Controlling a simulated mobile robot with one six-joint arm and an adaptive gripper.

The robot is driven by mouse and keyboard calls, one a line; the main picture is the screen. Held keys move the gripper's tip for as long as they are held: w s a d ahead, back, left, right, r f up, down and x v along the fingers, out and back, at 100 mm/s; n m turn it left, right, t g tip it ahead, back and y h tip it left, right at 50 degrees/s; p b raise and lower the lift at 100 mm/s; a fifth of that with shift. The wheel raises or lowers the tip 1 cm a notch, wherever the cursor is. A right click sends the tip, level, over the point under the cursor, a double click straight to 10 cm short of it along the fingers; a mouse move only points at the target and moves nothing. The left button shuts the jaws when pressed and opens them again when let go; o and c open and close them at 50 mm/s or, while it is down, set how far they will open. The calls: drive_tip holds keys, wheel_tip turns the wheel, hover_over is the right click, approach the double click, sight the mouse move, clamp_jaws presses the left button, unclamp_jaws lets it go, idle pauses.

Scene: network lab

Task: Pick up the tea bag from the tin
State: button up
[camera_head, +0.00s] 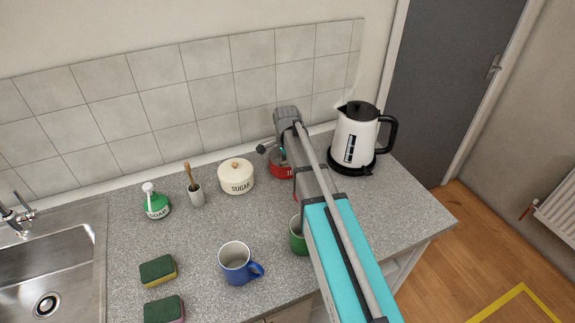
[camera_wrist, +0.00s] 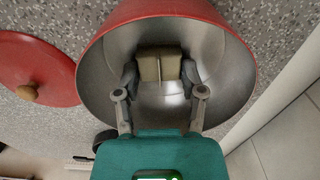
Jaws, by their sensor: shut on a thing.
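The red tin (camera_head: 281,173) stands at the back of the counter, left of the kettle, partly hidden by my arm. In the wrist view the open tin (camera_wrist: 216,20) shows its shiny metal inside. A beige tea bag (camera_wrist: 160,66) is inside it. My gripper (camera_wrist: 159,82) reaches into the tin, with a finger on each side of the tea bag, shut on it. The tin's red lid (camera_wrist: 36,70) with a wooden knob lies beside it on the counter.
A kettle (camera_head: 355,136) stands close on the right, a sugar pot (camera_head: 236,177) on the left. A blue mug (camera_head: 235,265) and a green mug (camera_head: 298,238) stand nearer the front. Sponges (camera_head: 157,271), a soap bottle (camera_head: 157,205) and a sink (camera_head: 60,270) are further left.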

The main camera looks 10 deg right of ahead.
drive_tip(key=shift+r, duration=0.1)
drive_tip(key=shift+r+p, duration=1.2)
drive_tip(key=shift+p, duration=0.1)
drive_tip(key=s+r+p, duration=1)
drive_tip(key=s, duration=0.4)
drive_tip(key=shift+a+r, duration=0.2)
drive_tip(key=shift+a, duration=0.1)
